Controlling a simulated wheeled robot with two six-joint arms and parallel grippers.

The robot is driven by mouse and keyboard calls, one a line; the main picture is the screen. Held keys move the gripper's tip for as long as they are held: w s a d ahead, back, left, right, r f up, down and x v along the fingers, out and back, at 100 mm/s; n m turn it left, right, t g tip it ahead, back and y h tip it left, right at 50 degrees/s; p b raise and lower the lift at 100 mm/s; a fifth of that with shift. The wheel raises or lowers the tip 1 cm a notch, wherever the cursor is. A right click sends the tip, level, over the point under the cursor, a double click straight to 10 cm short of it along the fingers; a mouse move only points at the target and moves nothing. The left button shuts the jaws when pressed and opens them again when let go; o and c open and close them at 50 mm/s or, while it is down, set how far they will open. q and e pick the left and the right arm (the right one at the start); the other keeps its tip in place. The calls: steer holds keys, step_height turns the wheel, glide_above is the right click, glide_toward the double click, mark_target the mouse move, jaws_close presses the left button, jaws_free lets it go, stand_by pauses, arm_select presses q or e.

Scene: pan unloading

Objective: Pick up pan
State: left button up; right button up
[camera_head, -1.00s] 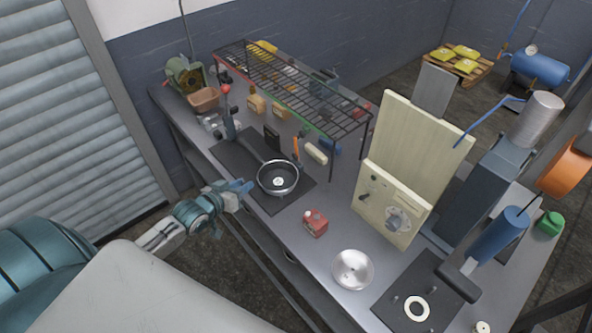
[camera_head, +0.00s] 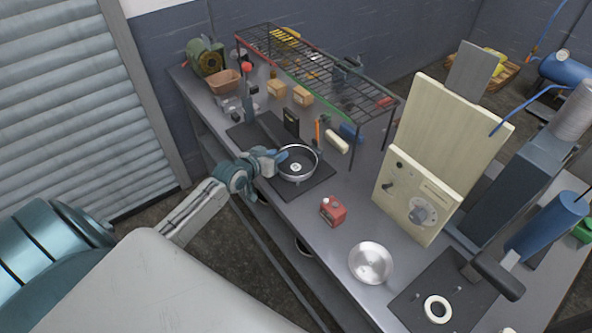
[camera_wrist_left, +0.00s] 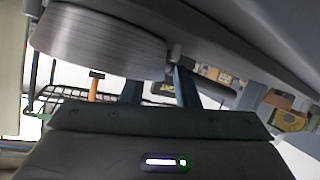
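My left gripper (camera_head: 281,157) is at the pan's left side, near the handle's base. In the left wrist view, the pan's silver side wall (camera_wrist_left: 100,42) looms close at the upper left. The blue fingers (camera_wrist_left: 160,90) stand apart with a gap between them, and their tips are partly covered by the pan. No grip on it shows. My right gripper is out of view.
A black wire rack (camera_head: 315,75) stands behind the pan. A cream control panel (camera_head: 417,196) stands farther right. Bench surface between pan and canister is clear.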

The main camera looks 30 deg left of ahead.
arm_select(q)
steer(key=shift+r, duration=0.1)
steer(key=shift+c, duration=0.2)
jaws_close()
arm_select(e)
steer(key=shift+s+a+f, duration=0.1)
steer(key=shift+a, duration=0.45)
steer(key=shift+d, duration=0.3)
arm_select(q)
steer(key=shift+r+b, duration=0.35)
steer(key=shift+r, duration=0.4)
steer(key=shift+s+d+r+b, duration=0.1)
steer(key=shift+s+r+b, duration=0.35)
steer(key=shift+r, duration=0.4)
steer(key=s+d+r, duration=0.1)
steer(key=s+d, duration=0.2)
steer(key=s, duration=1.1)
steer(key=shift+s+r, duration=0.35)
steer(key=shift+s, duration=0.05)
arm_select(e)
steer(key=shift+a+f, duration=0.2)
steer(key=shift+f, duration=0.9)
